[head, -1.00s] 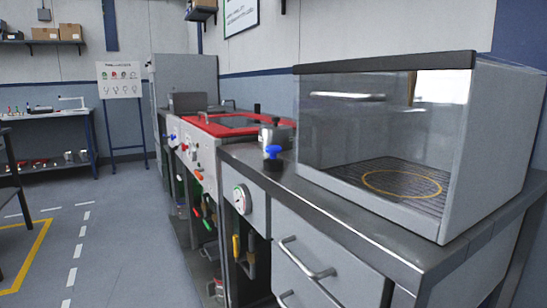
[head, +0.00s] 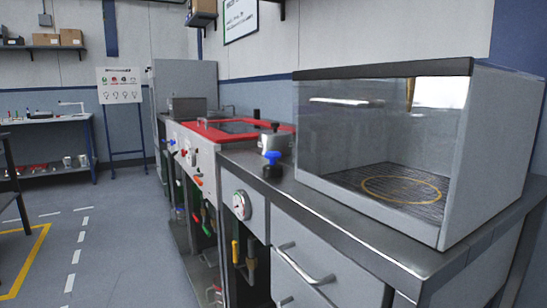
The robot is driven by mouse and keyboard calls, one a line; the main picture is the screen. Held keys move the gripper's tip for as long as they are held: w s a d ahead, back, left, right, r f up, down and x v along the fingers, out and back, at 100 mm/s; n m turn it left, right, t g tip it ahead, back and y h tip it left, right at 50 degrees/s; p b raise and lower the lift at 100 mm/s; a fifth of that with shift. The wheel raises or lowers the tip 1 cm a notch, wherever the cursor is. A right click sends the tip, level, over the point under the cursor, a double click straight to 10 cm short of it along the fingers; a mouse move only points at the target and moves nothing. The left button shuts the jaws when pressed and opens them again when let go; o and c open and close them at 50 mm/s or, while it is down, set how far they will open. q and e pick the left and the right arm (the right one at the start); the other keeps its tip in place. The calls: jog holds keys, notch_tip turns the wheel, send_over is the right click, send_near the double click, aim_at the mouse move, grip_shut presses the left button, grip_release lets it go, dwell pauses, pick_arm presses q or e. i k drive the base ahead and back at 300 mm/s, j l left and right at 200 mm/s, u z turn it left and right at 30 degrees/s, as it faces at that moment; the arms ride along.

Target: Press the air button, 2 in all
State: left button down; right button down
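Neither of my grippers is in view.
The booth (head: 455,160) has a grated floor with a yellow ring. The counter edge (head: 330,243) and drawer handles (head: 302,265) face the aisle. A red-topped machine (head: 225,130) stands further back. The grey floor at left is mostly clear.

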aim_at(272, 155)
jog(key=z, duration=0.75)
jog(key=i+j+z, duration=0.15)
jog(key=j+z, duration=0.2)
jog(key=i+j+z, duration=0.1)
jog(key=j+z, duration=0.2)
jog(key=j, duration=0.15)
jog(key=i+j+z, duration=0.1)
jog(key=j+z, duration=0.4)
jog(key=j, duration=1.05)
jog(key=j+z, duration=0.1)
jog(key=j, duration=1.15)
jog(key=j+z, duration=0.15)
jog(key=j, duration=1.05)
